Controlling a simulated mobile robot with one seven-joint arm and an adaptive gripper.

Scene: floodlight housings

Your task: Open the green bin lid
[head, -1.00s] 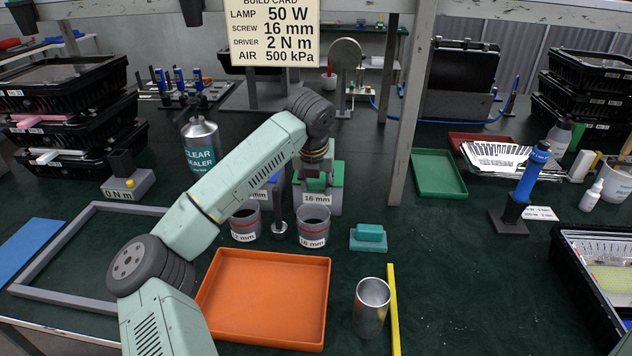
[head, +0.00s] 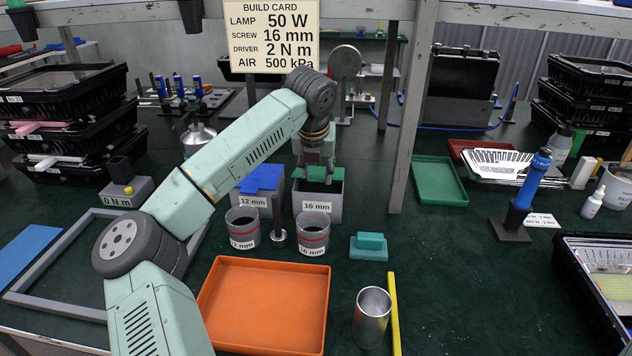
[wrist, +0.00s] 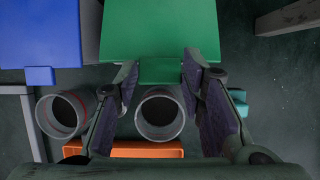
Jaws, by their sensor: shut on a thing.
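The green bin lid (head: 338,173) is on the grey bin labelled 16 mm (head: 322,207). A dark band shows between the lid and the bin's front wall, so the lid's front appears raised. My gripper (head: 318,178) is above the bin, with my wrist hiding part of the lid. In the wrist view the green lid (wrist: 160,30) fills the top middle. Its small front tab (wrist: 160,71) lies between the fingertips of my gripper (wrist: 160,75), which is shut on it. The bin's inside is too dark to make out.
The blue-lidded 12 mm bin (head: 262,180) stands close on the left. Two clear cups (head: 243,228) (head: 313,234) and a dark post (head: 278,222) stand in front. An orange tray (head: 265,305) lies nearer. A grey upright (head: 410,110) rises on the right.

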